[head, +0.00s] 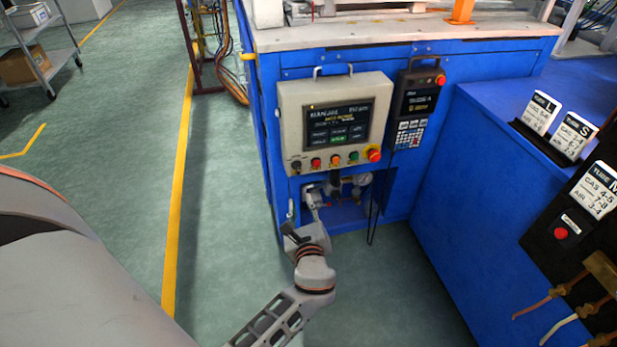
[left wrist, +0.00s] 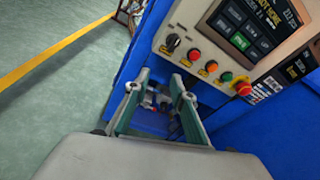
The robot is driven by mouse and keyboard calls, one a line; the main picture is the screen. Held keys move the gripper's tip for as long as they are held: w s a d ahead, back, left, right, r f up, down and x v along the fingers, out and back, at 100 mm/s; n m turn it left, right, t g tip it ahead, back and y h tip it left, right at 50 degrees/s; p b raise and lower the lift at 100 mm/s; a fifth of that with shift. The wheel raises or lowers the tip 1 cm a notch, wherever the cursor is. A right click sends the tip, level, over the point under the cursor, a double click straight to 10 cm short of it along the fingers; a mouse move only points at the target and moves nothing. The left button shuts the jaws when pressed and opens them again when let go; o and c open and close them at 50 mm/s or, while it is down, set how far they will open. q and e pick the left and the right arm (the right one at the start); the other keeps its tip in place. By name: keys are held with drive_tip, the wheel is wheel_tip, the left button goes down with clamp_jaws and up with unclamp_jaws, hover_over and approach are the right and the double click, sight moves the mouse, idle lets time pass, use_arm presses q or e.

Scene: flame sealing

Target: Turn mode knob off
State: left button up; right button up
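The mode knob, a small black selector (head: 297,165), is at the left end of the control row on the beige control panel (head: 291,112). It also shows in the left wrist view (left wrist: 172,43), above the fingertips, with its handle tilted. My left gripper (head: 302,200) is just below the panel's lower left corner, fingers pointing up toward the machine. In the left wrist view the left gripper (left wrist: 158,82) has its two fingers apart with nothing between them. The fingers are apart from the knob. My right gripper is not in view.
Right of the knob are red, orange and green buttons and a red emergency stop (head: 374,154). A gauge (head: 365,178) and fittings sit in a recess below the panel. A keypad unit (head: 411,132) hangs to the right. A blue cabinet (head: 480,170) stands at right.

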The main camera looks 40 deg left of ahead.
sight(299, 171)
use_arm(q)
drive_tip(key=w+a+r+m+y, duration=0.1)
drive_tip(key=w, duration=0.1)
drive_tip(key=w+a+r+m+y+b, duration=0.1)
drive_tip(key=w+a, duration=0.1)
drive_tip(key=w+a+r+b, duration=0.1)
drive_tip(key=w+a, duration=0.1)
drive_tip(key=shift+w+a+m+y, duration=0.2)
drive_tip(key=shift+w+m+y, duration=0.15)
drive_tip(key=shift+m+y, duration=0.05)
drive_tip(key=shift+w+a+r, duration=0.1)
drive_tip(key=shift+w+a, duration=0.35)
drive_tip(key=shift+a, duration=0.05)
clamp_jaws()
